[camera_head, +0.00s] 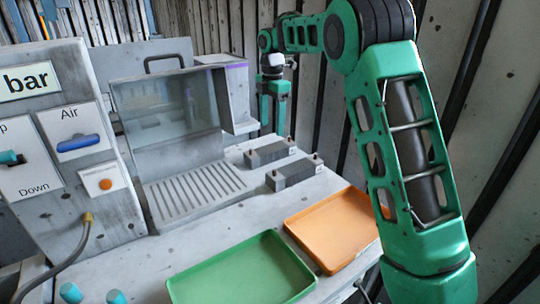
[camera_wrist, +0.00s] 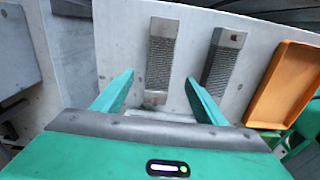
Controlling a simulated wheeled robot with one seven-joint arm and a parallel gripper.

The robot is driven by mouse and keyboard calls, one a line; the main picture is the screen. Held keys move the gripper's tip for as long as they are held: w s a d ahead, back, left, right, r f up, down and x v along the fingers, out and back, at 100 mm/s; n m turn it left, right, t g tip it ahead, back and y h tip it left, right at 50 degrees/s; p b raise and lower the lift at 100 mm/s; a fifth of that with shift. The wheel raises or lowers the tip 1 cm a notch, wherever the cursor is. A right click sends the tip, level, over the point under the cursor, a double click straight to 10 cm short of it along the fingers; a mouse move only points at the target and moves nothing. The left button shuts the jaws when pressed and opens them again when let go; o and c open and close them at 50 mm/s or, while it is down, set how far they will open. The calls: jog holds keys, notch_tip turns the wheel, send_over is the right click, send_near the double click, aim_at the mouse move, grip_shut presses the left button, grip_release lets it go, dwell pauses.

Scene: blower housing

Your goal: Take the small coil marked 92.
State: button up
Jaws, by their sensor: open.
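No coil and no marking 92 can be made out in either view. Two grey blocks with dark ribbed tops lie side by side on the bench: one (camera_head: 268,153), also in the wrist view (camera_wrist: 161,55), and another (camera_head: 294,174), also in the wrist view (camera_wrist: 222,60). My gripper (camera_head: 273,132) points down beyond the blocks in the head view. In the wrist view my gripper (camera_wrist: 159,77) is open and empty, its fingers apart on either side of the first block in the picture. I cannot tell its height above the bench.
A green tray (camera_head: 245,272) and an orange tray (camera_head: 333,228) stand at the front; the orange one also shows in the wrist view (camera_wrist: 282,86). A blower housing with a clear hood (camera_head: 168,115) and slotted grille (camera_head: 198,192) stands left. A control panel (camera_head: 62,140) is farther left.

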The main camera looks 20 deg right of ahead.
send_over(271, 147)
notch_tip(271, 147, down, 4)
jog(key=shift+a+f, duration=0.15)
jog(key=shift+f, duration=3.3)
jog(key=shift+c, duration=0.3)
jog(key=c, duration=1.4)
jog(key=shift+r, duration=0.1)
notch_tip(271, 147, up, 28)
